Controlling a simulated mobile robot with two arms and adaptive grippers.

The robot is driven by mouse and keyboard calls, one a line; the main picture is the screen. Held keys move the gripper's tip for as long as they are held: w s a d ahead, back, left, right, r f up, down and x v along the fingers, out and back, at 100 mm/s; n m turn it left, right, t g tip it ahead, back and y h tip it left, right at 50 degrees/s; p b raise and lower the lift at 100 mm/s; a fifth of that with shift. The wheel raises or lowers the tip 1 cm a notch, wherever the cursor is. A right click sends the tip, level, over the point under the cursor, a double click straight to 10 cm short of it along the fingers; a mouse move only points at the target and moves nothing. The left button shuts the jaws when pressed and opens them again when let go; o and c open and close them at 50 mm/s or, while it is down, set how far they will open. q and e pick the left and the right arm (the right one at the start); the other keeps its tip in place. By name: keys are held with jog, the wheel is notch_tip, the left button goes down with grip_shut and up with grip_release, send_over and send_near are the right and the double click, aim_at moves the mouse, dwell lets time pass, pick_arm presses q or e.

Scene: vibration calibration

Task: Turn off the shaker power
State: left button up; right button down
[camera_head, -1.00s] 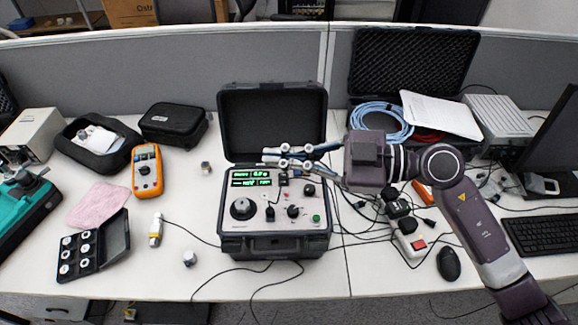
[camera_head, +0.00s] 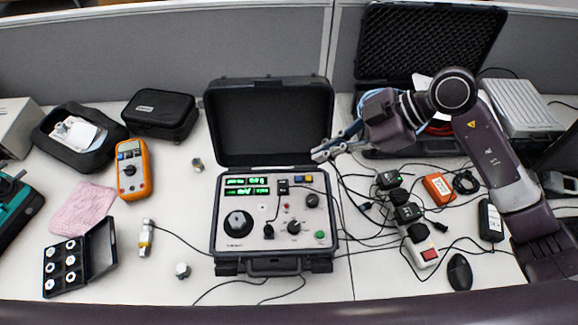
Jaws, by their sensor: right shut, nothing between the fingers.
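The shaker (camera_head: 222,215) is a control panel set in an open black case, in the middle of the desk. Its two green displays (camera_head: 247,186) are lit. My right gripper (camera_head: 318,155) is shut and empty. Its fingertips are over the upper right edge of the case, near the hinge side; whether they touch it I cannot tell. My left gripper is not in view.
A power strip with a red switch (camera_head: 429,254) lies right of the case among black cables and adapters (camera_head: 408,212). A mouse (camera_head: 459,272) is nearby. An orange multimeter (camera_head: 133,170), a black pouch (camera_head: 158,113) and a sensor box (camera_head: 100,250) stand at left.

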jog(key=p, duration=0.3)
send_over(283, 187)
jog(key=d, duration=0.1)
notch_tip(283, 187, down, 7)
jog(key=shift+w+r, duration=0.1)
jog(key=shift+w, duration=0.05)
jog(key=f, duration=0.2)
jog(key=shift+w+d+f, duration=0.2)
jog(key=shift+f, duration=0.2)
jog(key=shift+d+f, duration=0.1)
jog(key=shift+f, duration=0.55)
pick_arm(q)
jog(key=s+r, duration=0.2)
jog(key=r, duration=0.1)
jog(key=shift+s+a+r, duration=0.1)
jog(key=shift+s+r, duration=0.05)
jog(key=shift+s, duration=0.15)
pick_arm(e)
jog(key=shift+w, duration=0.15)
